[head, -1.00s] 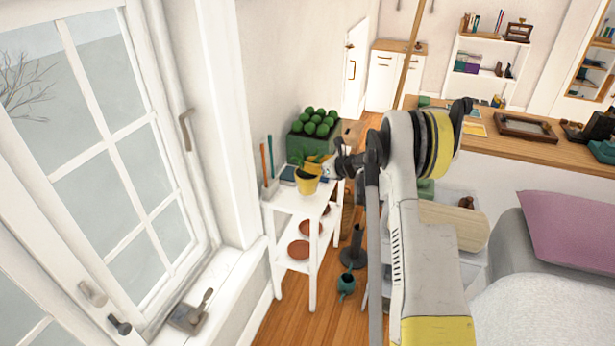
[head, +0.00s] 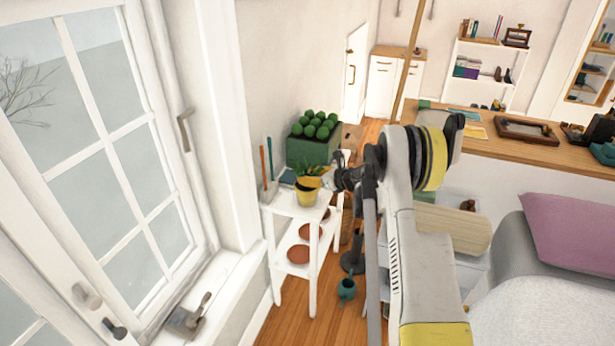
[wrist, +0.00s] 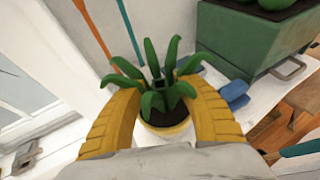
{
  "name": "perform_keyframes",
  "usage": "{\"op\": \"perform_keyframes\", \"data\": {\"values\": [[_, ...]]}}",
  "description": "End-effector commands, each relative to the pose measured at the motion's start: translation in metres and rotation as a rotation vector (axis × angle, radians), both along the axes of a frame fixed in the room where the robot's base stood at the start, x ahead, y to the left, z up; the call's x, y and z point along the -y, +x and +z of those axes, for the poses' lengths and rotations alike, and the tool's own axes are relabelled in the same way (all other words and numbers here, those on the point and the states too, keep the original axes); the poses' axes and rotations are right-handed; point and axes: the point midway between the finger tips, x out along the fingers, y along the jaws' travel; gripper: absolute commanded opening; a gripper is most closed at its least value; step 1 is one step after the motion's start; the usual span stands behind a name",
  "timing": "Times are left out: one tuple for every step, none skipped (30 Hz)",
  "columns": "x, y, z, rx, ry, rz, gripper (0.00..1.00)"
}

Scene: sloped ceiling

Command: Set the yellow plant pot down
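The yellow plant pot (head: 306,197) holds dark soil and a green leafy plant. It is at the top of the white shelf stand (head: 291,213), near its front; I cannot tell whether its base touches the top. My gripper (head: 312,182) reaches in from the right at the pot. In the wrist view, its two yellow fingers (wrist: 163,105) close around both sides of the yellow pot (wrist: 168,130), with the plant between them. The pot looks upright. Its lower part is hidden in the wrist view.
A green crate of round green plants (head: 314,148) stands behind the pot. Tools with orange and teal handles (head: 266,163) stand at the left back. A blue object (wrist: 234,95) lies right of the pot. Terracotta dishes (head: 298,254) sit on the lower shelf. The window is at left.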

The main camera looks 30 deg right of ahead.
Motion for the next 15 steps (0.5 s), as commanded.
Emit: {"op": "perform_keyframes", "data": {"values": [[0.000, 0.000, 0.000, 0.000, 0.000, 0.000, 0.35], [0.000, 0.000, 0.000, 0.000, 0.000, 0.000, 0.35], [0.000, 0.000, 0.001, 0.000, 0.000, 0.000, 0.35], [0.000, 0.000, 0.002, 0.000, 0.000, 0.000, 0.35], [0.000, 0.000, 0.004, 0.000, 0.000, 0.000, 0.35], [0.002, -0.003, 0.006, 0.000, 0.001, -0.001, 0.35], [0.003, -0.007, 0.007, 0.000, 0.001, -0.001, 0.35], [0.005, -0.011, 0.009, 0.000, 0.001, -0.001, 0.35], [0.007, -0.018, 0.012, -0.001, 0.001, -0.003, 0.35], [0.009, -0.023, 0.015, 0.000, 0.001, -0.004, 0.35], [0.011, -0.029, 0.018, 0.000, 0.001, -0.004, 0.35], [0.014, -0.037, 0.022, -0.001, -0.001, -0.003, 0.35], [0.017, -0.044, 0.024, -0.001, -0.001, -0.003, 0.35], [0.019, -0.050, 0.027, -0.001, -0.001, -0.003, 0.35], [0.021, -0.058, 0.031, 0.000, 0.001, -0.004, 0.35]]}}
